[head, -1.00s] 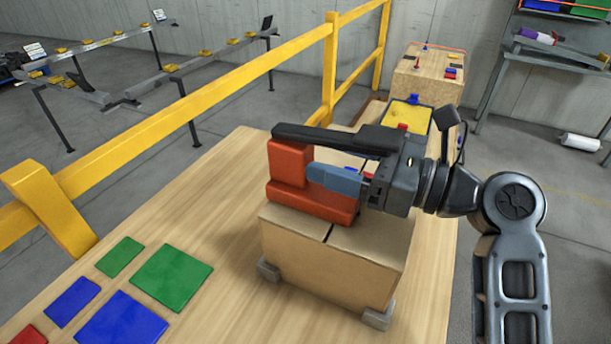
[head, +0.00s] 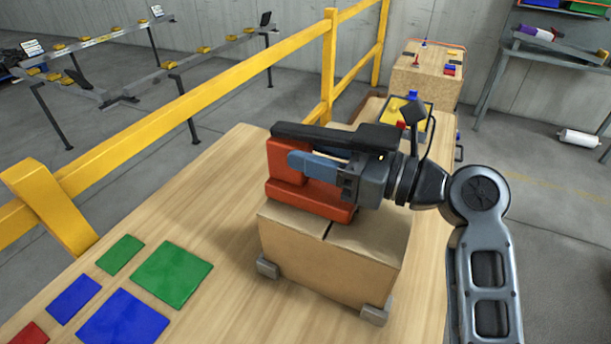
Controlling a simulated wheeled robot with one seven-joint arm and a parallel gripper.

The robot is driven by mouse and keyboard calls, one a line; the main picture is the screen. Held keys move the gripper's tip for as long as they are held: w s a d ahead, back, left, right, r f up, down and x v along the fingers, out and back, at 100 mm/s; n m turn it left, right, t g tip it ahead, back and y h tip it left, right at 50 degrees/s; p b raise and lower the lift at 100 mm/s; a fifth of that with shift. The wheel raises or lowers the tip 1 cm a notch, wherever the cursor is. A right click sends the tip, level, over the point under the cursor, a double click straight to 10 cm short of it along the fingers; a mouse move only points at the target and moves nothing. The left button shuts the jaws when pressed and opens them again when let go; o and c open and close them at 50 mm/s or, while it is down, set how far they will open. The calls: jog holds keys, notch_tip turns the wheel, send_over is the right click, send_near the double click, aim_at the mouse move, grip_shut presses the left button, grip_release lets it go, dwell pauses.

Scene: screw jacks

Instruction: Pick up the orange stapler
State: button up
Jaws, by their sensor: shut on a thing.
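The orange stapler (head: 312,201) is a red-orange body with a black top arm (head: 335,136). It sits on top of a cardboard box (head: 320,258) on the wooden table. My gripper (head: 300,162) reaches in from the right, with a blue-grey finger lying across the stapler's upright part, under the black arm. It is shut on the stapler. The other finger is hidden behind the stapler. The stapler's base appears to rest on the box; I see no clear gap.
Grey blocks (head: 374,314) stand at the box's lower corners. Green and blue flat squares (head: 172,275) lie on the table at the left. A yellow railing (head: 200,105) runs behind the table. A yellow-topped tray (head: 395,112) is at the back.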

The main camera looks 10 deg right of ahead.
grip_shut()
dwell(0.7)
jog(key=shift+r, duration=0.1)
